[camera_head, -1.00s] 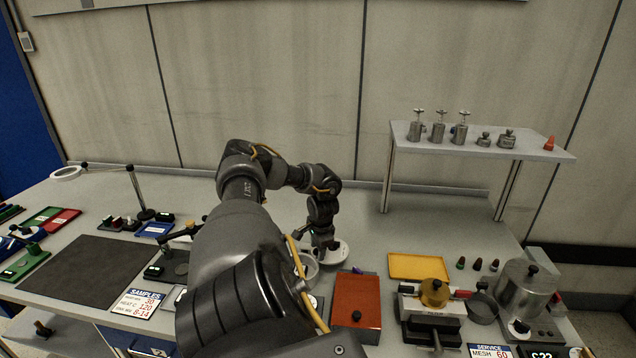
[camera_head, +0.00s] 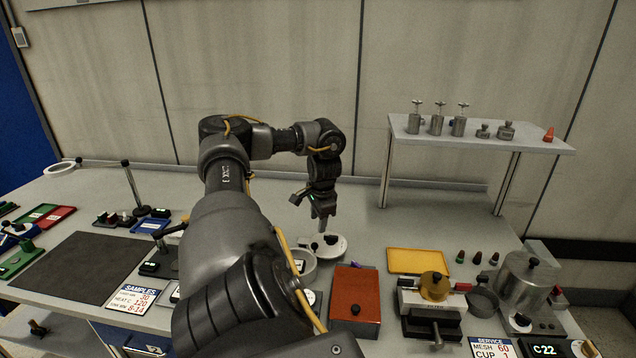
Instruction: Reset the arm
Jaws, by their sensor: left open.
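My left arm reaches in from the bottom and bends over the middle of the bench. My left gripper (camera_head: 322,222) points down, open, just above a round white device with dark knobs (camera_head: 326,246). It appears apart from the device and holds nothing that I can see. A pale round dish (camera_head: 303,266) sits just in front of the device, partly hidden by my arm. My right gripper is out of view.
A red-brown box with a black knob (camera_head: 356,300) and a yellow tray (camera_head: 418,261) lie right of my arm. A metal pot (camera_head: 525,285) stands far right. A raised shelf (camera_head: 480,139) holds several metal vessels. A dark mat (camera_head: 75,267) lies left. The bench behind the gripper is clear.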

